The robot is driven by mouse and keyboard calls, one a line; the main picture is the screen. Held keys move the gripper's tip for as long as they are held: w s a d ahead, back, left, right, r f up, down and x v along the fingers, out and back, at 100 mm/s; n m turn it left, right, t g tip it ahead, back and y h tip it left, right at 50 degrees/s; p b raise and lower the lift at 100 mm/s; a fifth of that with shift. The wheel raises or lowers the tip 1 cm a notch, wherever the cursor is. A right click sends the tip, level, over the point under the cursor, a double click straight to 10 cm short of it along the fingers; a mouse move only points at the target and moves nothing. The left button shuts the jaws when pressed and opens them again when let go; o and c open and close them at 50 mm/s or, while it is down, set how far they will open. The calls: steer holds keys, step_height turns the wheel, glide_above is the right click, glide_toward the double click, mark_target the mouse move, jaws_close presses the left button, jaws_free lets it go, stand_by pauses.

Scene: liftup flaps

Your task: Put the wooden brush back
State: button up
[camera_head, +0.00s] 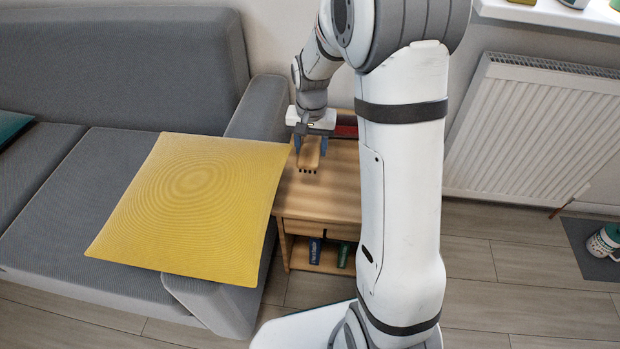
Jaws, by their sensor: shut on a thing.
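The wooden brush (309,155) is light brown with dark bristle tufts along its lower edge. My gripper (309,143) is shut on it, with a blue finger on each side. The brush is over the top of a small wooden side table (330,192); I cannot tell whether its bristles touch the tabletop. The right part of the table is hidden behind my arm.
A yellow cushion (188,205) lies on the grey sofa (75,200) and reaches to the table's left edge. A dark red thing (346,131) is at the table's back. The table's lower shelf holds a blue item (315,250) and a green item (343,254). A white radiator (535,135) is at right.

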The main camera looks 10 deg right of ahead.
mark_target(311, 180)
step_height(311, 180, down, 10)
steer(key=b, duration=0.3)
steer(key=shift+b, duration=0.3)
steer(key=shift+f, duration=0.2)
steer(key=o, duration=0.9)
steer(key=shift+o, duration=0.2)
step_height(311, 180, up, 12)
steer(key=p, duration=0.5)
steer(key=shift+r, duration=0.2)
